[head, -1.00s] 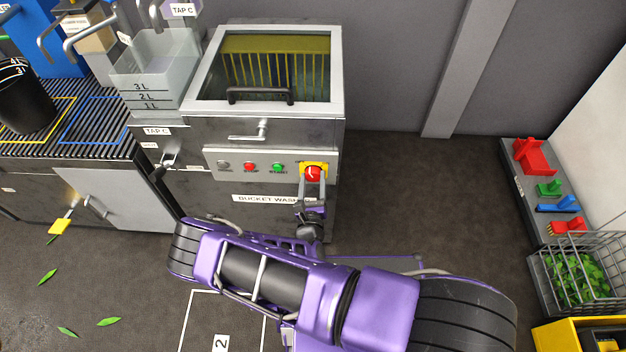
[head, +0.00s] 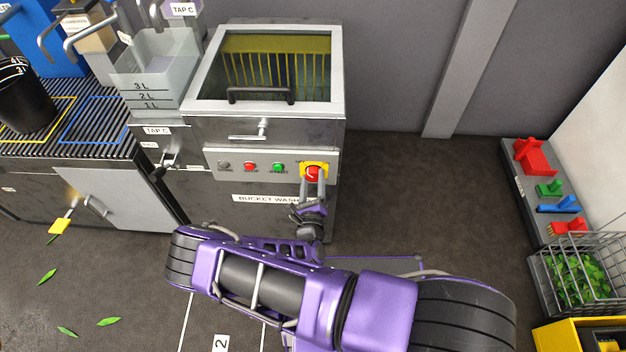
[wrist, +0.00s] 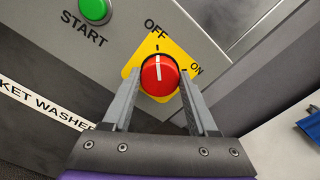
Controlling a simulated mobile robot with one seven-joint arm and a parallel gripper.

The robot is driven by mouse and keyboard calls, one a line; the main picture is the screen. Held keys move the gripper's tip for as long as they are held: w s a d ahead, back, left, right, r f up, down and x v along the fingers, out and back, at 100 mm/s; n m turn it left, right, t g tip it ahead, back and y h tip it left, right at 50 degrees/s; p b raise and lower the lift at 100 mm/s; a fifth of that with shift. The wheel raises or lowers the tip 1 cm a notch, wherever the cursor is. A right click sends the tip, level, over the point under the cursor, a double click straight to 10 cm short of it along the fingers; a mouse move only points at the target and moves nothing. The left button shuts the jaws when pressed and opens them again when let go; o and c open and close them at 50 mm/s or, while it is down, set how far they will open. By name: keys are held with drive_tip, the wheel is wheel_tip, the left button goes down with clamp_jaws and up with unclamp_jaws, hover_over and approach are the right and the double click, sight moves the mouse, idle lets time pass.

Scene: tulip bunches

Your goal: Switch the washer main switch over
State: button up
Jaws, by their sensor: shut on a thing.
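The washer main switch is a round red knob (wrist: 160,75) on a yellow plate (wrist: 133,68), on the bucket washer's front panel. It also shows in the head view (head: 313,173). Its white mark points up to the tick by OFF; ON is to the upper right. My gripper (wrist: 160,84) is shut on the knob, one grey finger on each side. In the head view my gripper (head: 314,181) reaches up to the panel from below. The fingertips' contact is partly hidden by the knob.
A green START button (wrist: 95,9) sits left of the knob, and a red button (head: 250,167) sits further left. The washer lid (head: 200,70) is above. A wire basket (head: 585,275) and a rack (head: 530,190) stand right. The floor between is clear.

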drive_tip(key=o, duration=1.4)
drive_tip(key=s, duration=0.5)
drive_tip(key=s+p, duration=0.1)
drive_tip(key=s, duration=1.1)
drive_tip(key=shift+s+a, duration=0.25)
drive_tip(key=shift+r, duration=0.1)
